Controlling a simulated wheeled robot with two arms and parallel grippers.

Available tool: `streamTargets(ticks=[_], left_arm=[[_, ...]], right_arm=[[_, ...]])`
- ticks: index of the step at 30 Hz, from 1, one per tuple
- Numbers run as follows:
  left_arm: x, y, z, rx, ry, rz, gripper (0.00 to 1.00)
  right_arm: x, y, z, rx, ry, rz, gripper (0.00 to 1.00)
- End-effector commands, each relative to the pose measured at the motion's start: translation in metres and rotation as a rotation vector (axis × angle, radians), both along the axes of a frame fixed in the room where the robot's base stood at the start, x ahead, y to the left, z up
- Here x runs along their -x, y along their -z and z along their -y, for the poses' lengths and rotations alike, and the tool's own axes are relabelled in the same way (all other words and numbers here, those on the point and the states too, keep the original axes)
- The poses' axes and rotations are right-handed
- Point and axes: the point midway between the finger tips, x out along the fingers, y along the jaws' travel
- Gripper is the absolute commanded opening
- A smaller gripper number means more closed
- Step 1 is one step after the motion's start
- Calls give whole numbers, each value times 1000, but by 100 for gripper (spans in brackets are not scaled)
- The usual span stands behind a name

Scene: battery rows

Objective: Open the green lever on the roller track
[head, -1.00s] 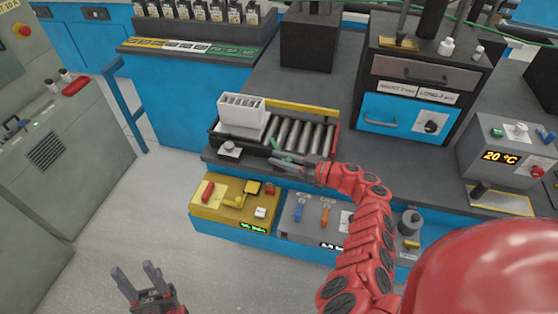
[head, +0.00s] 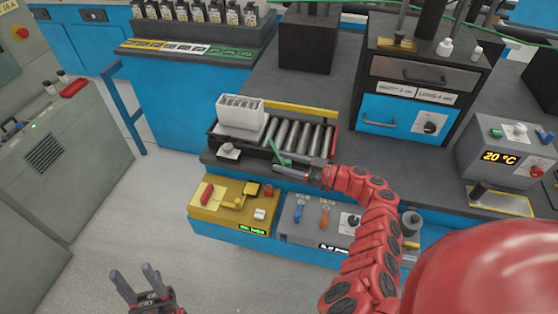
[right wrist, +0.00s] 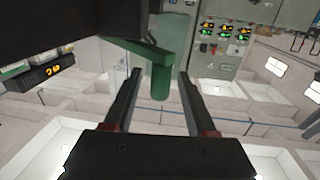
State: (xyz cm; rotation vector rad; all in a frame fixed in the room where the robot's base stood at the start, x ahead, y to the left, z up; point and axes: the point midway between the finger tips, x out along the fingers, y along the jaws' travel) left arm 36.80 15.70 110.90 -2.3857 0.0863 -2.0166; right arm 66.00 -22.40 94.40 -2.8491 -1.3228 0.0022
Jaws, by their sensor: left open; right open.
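The green lever (head: 274,149) stands at the front edge of the roller track (head: 300,134), beside the white rack. In the right wrist view its round green grip (right wrist: 161,82) hangs from a flat green arm, between the two fingers. My right gripper (head: 278,168) is open at the lever, fingers pointing left in the head view. In the right wrist view my right gripper (right wrist: 160,75) shows a gap on both sides of the grip. My left gripper (head: 134,272) is open and empty, low over the floor, far from the track.
A white slotted rack (head: 240,111) stands on the left end of the track. A grey knob block (head: 229,151) sits left of the lever. A yellow control box (head: 232,204) and a grey switch box (head: 312,217) are below. The floor at left is clear.

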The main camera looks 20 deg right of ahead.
Motion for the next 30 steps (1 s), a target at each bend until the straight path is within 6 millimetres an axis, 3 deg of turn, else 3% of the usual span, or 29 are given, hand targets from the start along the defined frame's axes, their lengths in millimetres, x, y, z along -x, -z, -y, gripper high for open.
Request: streamTargets(ticks=[9, 16, 21, 30], left_arm=[[0, 21, 0, 0, 0, 0, 50], [0, 38, 0, 0, 0, 0, 50], [0, 42, 0, 0, 0, 0, 50], [0, 42, 0, 0, 0, 0, 50]], right_arm=[[54, 6, 67, 2, 10, -3, 57], [84, 3, 102, 2, 6, 2, 57], [95, 1, 114, 1, 3, 1, 57], [98, 0, 116, 0, 2, 0, 57]])
